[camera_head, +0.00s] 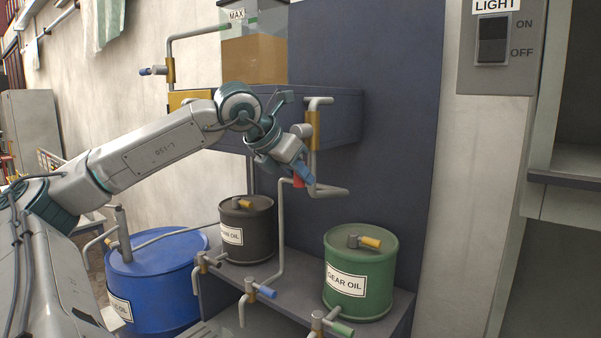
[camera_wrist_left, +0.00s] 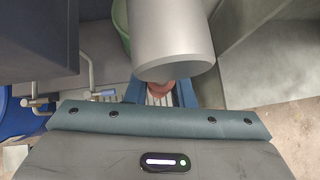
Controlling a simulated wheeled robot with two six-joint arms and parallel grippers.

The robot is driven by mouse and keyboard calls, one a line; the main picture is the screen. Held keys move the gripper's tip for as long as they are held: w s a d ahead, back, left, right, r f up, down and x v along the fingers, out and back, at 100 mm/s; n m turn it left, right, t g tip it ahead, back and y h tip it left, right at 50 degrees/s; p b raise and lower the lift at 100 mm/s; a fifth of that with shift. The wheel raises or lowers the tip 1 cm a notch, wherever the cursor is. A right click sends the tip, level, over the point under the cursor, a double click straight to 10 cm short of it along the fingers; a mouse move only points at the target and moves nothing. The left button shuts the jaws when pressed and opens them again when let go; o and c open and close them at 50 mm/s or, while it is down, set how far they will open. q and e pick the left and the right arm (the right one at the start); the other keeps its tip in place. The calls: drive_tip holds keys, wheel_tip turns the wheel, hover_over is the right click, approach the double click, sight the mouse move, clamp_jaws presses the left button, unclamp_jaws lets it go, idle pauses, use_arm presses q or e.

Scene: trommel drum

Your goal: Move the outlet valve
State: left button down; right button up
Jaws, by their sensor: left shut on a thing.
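The outlet valve is most likely the one with a red handle (camera_head: 298,182) on the grey pipe that comes down from the blue-grey tank box. My left gripper (camera_head: 302,176), with blue fingers, is shut on this red handle beside the pipe. In the left wrist view the reddish handle end (camera_wrist_left: 160,88) shows between the blue fingers of my left gripper (camera_wrist_left: 160,96). A thick grey pipe (camera_wrist_left: 172,45) hides part of the handle there. The valve body is mostly hidden by the gripper. My right gripper is not in view.
A grey outlet pipe (camera_head: 330,192) ends right of the gripper, above a green drum (camera_head: 361,280). A dark drum (camera_head: 247,228) and a blue drum (camera_head: 155,283) stand left.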

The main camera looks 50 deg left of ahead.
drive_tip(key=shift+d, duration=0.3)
use_arm(q)
drive_tip(key=c, duration=1.3)
unclamp_jaws()
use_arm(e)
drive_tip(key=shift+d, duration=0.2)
use_arm(q)
drive_tip(key=shift+o, duration=0.2)
drive_tip(key=shift+s+a+r, duration=0.1)
drive_tip(key=shift+s+r, duration=0.3)
drive_tip(key=b+v, duration=0.2)
drive_tip(key=v, duration=0.7)
drive_tip(key=shift+s+r, duration=0.2)
drive_tip(key=shift+s, duration=0.05)
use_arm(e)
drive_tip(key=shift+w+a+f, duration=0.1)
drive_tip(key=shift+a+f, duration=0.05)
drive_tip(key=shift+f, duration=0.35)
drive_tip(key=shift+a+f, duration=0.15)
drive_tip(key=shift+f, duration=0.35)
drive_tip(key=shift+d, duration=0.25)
